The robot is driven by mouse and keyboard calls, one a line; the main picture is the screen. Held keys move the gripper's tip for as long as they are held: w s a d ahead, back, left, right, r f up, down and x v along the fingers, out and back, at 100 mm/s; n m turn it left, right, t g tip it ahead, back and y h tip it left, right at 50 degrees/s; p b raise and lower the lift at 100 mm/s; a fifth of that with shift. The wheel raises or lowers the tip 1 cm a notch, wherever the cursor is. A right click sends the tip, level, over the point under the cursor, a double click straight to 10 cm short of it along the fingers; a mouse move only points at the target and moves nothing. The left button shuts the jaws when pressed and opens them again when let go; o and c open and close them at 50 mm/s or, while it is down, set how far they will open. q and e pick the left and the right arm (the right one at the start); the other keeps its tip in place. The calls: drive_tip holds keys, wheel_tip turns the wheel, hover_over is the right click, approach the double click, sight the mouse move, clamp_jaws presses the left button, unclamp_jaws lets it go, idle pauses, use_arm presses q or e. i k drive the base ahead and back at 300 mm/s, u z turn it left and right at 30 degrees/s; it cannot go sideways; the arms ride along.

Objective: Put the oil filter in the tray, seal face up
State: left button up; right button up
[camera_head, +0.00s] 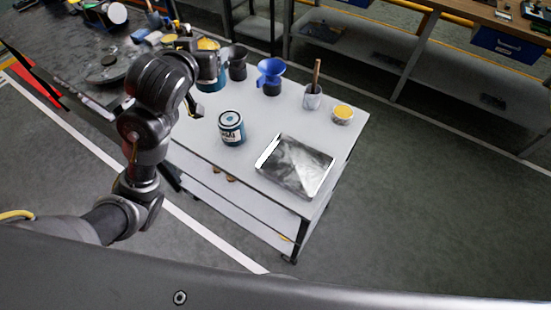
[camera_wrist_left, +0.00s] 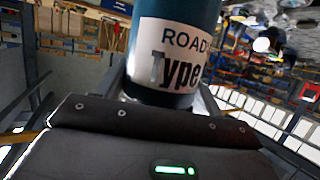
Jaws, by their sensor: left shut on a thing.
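My left gripper (camera_head: 205,66) is shut on the oil filter (camera_head: 212,84), a teal cylinder, above the back left part of the trolley top. In the left wrist view the filter (camera_wrist_left: 172,48) fills the upper middle, with a white label reading "ROAD" and "Type". The tray (camera_head: 296,165), shallow, metallic and empty, lies at the trolley's front right, apart from the filter. My right gripper is out of view.
The surface between the tin and the tray is clear.

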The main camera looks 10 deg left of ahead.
sight(289, 174)
drive_tip(key=u, duration=1.6)
drive_tip(key=k, duration=1.55)
drive_tip(key=z, duration=1.9)
drive_tip(key=i, duration=0.5)
drive_tip(key=u, duration=0.05)
